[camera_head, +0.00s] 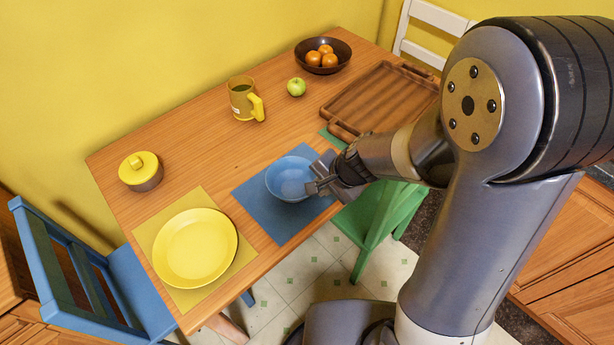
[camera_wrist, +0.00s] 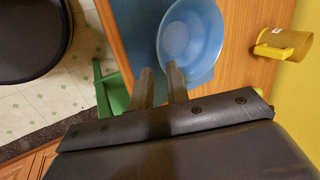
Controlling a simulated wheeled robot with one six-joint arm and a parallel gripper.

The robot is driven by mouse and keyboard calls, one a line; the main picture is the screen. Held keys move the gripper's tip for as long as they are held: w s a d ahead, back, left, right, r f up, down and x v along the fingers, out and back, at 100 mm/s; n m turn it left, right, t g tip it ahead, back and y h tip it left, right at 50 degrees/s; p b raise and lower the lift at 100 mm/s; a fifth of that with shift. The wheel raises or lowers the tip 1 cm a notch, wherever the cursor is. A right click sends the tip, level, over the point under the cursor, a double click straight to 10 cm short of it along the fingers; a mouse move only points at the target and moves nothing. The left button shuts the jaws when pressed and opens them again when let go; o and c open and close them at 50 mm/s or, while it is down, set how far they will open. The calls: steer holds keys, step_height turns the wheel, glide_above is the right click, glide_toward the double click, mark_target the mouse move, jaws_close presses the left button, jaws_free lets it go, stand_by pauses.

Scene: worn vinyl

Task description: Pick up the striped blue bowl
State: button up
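The blue bowl (camera_head: 287,181) sits upright on the blue placemat (camera_head: 281,219) near the table's front edge. Faint rings show inside it, but its stripes are hard to make out. My gripper (camera_head: 314,178) is at the bowl's right rim, with its fingers apart. Whether either finger touches the bowl cannot be told.
A yellow mug (camera_head: 244,99), green apple (camera_head: 296,87) and fruit bowl (camera_head: 340,60) stand behind. A wooden tray (camera_head: 377,98) lies behind my gripper. A green chair (camera_head: 384,213) is at the front edge.

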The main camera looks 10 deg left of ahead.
mark_target(292, 184)
steer(key=b+x, duration=0.1)
steer(key=x, duration=0.3)
steer(key=shift+w+a+f, duration=0.1)
steer(key=shift+a+f, duration=0.1)
steer(key=shift+f, duration=0.15)
steer(key=x, duration=0.1)
steer(key=b+x, duration=0.1)
steer(key=x, duration=0.2)
steer(key=shift+w+d+f+b, duration=0.15)
steer(key=shift+w+f+b, duration=0.2)
steer(key=shift+w, duration=0.15)
steer(key=shift+w+a+f, duration=0.15)
steer(key=shift+a+f, duration=0.1)
steer(key=shift+f, duration=0.25)
steer(key=shift+c, duration=0.3)
jaws_close()
